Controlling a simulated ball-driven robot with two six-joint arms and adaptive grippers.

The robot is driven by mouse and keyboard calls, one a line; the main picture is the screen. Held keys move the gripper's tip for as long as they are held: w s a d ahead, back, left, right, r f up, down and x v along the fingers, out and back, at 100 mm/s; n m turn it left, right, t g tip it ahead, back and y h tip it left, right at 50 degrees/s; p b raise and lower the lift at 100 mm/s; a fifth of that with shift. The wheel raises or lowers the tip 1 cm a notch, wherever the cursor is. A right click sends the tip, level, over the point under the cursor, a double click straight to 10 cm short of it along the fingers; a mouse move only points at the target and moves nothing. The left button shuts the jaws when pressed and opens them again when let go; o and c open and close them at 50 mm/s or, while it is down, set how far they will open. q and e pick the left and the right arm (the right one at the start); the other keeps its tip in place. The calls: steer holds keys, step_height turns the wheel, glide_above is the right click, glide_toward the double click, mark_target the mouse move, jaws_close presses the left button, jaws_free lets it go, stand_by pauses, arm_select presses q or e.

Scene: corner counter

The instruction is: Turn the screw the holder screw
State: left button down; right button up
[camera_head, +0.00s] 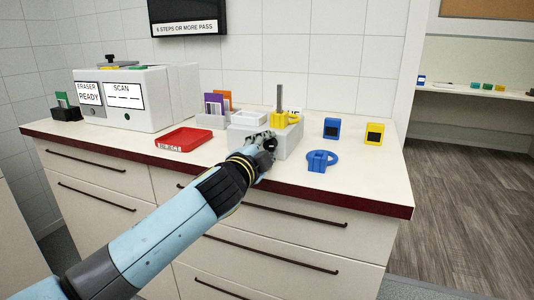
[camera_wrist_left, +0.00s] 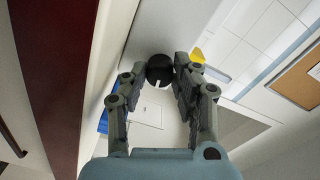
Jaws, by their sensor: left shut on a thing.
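The holder is a light grey block (camera_head: 290,144) on the counter, with a yellow ring-shaped piece (camera_head: 287,119) and an upright grey rod (camera_head: 280,97) on top. My left gripper (camera_head: 264,142) is at the block's front left side. In the left wrist view the holder screw (camera_wrist_left: 159,71), a round black knob with a white mark, sits between the fingertips of my left gripper (camera_wrist_left: 160,82), which is shut on it. In the head view the gripper hides the knob. My right gripper is not in view.
A blue ring piece (camera_head: 321,160) lies right of the holder, with a blue box (camera_head: 332,128) and a yellow box (camera_head: 374,133) behind. A red tray (camera_head: 184,139) and a white machine (camera_head: 140,98) labelled ERASER READY and SCAN stand left. The counter's front edge (camera_head: 340,200) is clear.

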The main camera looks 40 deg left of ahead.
arm_select(q)
steer(key=shift+n+b, duration=0.35)
steer(key=shift+n, duration=0.45)
steer(key=c, duration=1)
jaws_free()
steer(key=v, duration=1.2)
